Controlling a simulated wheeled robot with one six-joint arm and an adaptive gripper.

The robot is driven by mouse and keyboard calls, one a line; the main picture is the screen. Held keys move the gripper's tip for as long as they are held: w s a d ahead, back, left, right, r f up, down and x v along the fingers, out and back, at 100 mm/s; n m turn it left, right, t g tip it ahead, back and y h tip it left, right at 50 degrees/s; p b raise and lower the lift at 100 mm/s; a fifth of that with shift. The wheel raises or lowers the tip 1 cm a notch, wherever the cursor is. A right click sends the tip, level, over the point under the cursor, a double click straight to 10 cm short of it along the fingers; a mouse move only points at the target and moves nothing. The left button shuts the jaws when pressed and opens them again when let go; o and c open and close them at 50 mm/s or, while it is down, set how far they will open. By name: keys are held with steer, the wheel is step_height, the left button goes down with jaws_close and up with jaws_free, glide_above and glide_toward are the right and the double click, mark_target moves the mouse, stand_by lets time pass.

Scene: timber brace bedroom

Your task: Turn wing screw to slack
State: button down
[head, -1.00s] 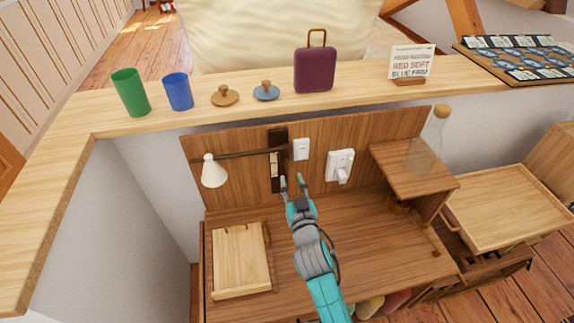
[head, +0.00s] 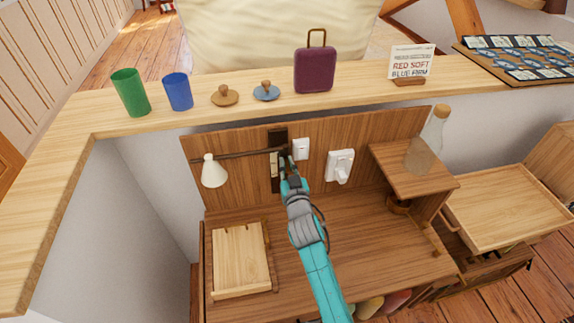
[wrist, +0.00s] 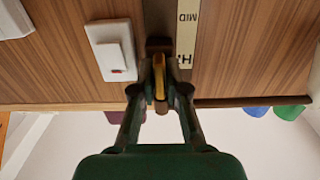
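The wing screw (wrist: 159,77) shows in the wrist view as a small brass-yellow wing standing edge-on, in front of a dark mount on the wooden back panel. My gripper (wrist: 160,88) has a finger on each side of it, the tips drawn in close around it. In the head view my gripper (head: 287,163) reaches the dark upright plate (head: 275,180) at the lamp rod and hides the screw. A cream scale strip (wrist: 186,35) beside the screw reads MID, upside down in the wrist view. A white cone lamp (head: 213,171) hangs on the rod's left part.
A white switch (head: 301,148) sits close right of my gripper, with a larger white fitting (head: 340,166) beyond it. A shelf (head: 415,165) bears a glass bottle (head: 431,140). A light wooden box (head: 240,262) stands at the desk's left. Cups and lids line the ledge above.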

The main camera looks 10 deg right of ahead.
steer(key=shift+n, duration=0.4)
steer(key=n, duration=0.4)
steer(key=shift+a+n, duration=0.15)
steer(key=shift+n, duration=0.15)
steer(key=n, duration=1.6)
steer(key=shift+a+f, duration=0.15)
steer(key=shift+f, duration=0.2)
steer(key=c, duration=1.2)
jaws_free()
steer(key=shift+c, duration=0.2)
